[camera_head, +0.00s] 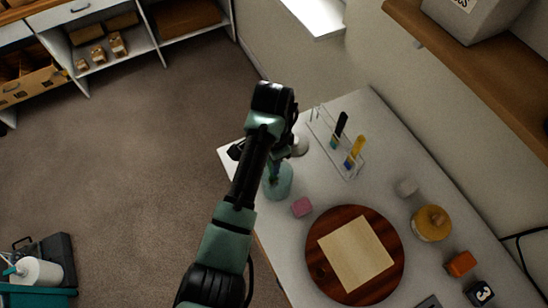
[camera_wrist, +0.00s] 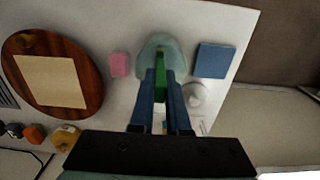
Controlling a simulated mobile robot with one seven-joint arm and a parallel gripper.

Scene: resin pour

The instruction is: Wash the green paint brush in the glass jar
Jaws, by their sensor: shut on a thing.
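My gripper (camera_wrist: 161,88) is shut on the green paint brush (camera_wrist: 160,76), which shows as a green strip between the blue fingers in the wrist view. The glass jar (camera_wrist: 166,43) is pale teal and lies straight beyond the fingertips. In the head view the jar (camera_head: 278,184) stands upright near the table's left edge, with my gripper (camera_head: 273,170) at its mouth, partly hidden by my arm. The brush's lower end overlaps the jar; I cannot tell how deep it reaches.
A wire rack (camera_head: 348,172) holds a black-handled brush (camera_head: 341,124) and a yellow brush (camera_head: 357,147). A pink block (camera_head: 302,207) sits beside the jar. A round wooden board (camera_head: 319,271) carries a pale square panel (camera_head: 356,254). A blue square (camera_wrist: 213,60) lies near the jar.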

